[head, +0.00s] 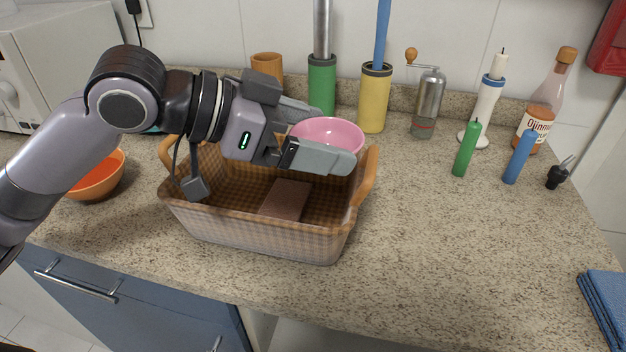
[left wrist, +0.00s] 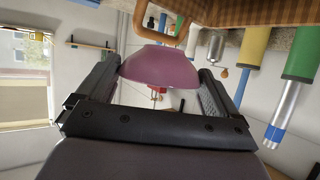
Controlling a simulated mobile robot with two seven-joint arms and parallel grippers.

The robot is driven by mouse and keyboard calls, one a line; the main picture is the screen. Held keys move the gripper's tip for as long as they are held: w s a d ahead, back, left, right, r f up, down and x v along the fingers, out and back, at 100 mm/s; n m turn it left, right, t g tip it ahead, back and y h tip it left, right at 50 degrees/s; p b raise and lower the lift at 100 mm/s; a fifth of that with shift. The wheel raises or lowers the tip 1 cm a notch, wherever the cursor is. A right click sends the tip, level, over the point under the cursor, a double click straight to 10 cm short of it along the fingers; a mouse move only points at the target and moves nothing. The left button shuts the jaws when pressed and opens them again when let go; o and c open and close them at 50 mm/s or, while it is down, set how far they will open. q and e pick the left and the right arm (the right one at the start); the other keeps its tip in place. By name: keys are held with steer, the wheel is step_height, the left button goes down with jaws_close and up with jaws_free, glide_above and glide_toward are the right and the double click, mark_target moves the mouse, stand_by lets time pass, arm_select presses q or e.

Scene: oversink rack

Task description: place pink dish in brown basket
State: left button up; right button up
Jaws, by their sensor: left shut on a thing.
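The pink dish (head: 335,131) is a round bowl in the head view, over the back right part of the brown basket. My left gripper (head: 329,138) is shut on it, one finger on the near side and one on the far side. In the left wrist view the pink dish (left wrist: 163,68) sits between the two fingers. The brown basket (head: 250,232) stands on the counter with a checked lining and a handle at each end. Its left rear is partly hidden by my arm. My right gripper is not in view.
A reddish-brown block (head: 286,199) lies inside the basket. An orange bowl (head: 98,178) stands to the left. Behind are a green holder (head: 322,85), a yellow holder (head: 374,100) and a grinder (head: 428,103). Candles and a bottle (head: 545,105) stand right.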

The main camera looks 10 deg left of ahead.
arm_select(q)
step_height(320, 180, down, 6)
steer(key=shift+b, duration=0.4)
steer(key=shift+f, duration=0.1)
